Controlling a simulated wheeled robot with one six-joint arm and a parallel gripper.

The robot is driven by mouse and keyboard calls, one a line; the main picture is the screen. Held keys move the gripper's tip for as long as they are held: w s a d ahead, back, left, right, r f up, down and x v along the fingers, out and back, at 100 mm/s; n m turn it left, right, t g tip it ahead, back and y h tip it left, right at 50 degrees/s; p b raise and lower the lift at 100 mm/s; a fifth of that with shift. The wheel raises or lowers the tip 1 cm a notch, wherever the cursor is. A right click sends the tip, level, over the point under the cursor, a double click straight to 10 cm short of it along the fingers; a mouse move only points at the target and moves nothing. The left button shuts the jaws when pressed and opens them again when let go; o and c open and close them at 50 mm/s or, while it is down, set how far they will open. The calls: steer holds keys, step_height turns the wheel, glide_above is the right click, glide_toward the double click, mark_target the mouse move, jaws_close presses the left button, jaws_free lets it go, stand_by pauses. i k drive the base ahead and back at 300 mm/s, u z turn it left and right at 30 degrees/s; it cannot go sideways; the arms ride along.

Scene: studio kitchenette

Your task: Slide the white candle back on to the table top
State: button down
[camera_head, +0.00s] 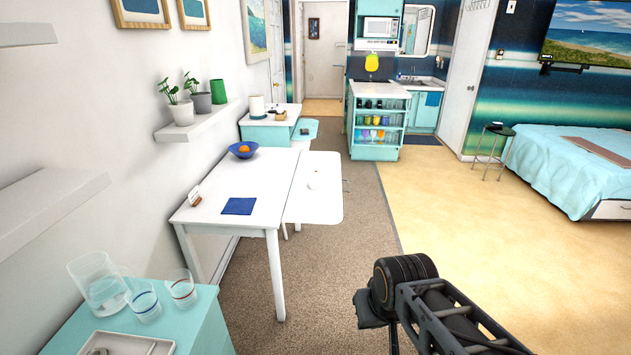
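The white table (215,190) stands left of centre, with a white panel or leaf (318,205) along its right side. A small, pale, roundish thing (311,185) sits on that panel, near its middle; it may be the white candle, but it is too small and too white on white to be sure. My arm (440,315) shows at the bottom right, well apart from the table. I cannot make out my gripper's fingers in this view.
A blue bowl with orange fruit (243,150), a blue napkin (238,206) and a small card holder (195,196) are on the table. A teal cabinet (205,325) with glasses stands at the front left. Carpet and tan floor (470,230) right of the table are clear.

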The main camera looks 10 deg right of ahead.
mark_target(313, 176)
steer(key=z, duration=0.5)
steer(key=i, duration=1.85)
steer(key=u, duration=0.8)
steer(key=i, duration=0.6)
steer(key=u, duration=0.3)
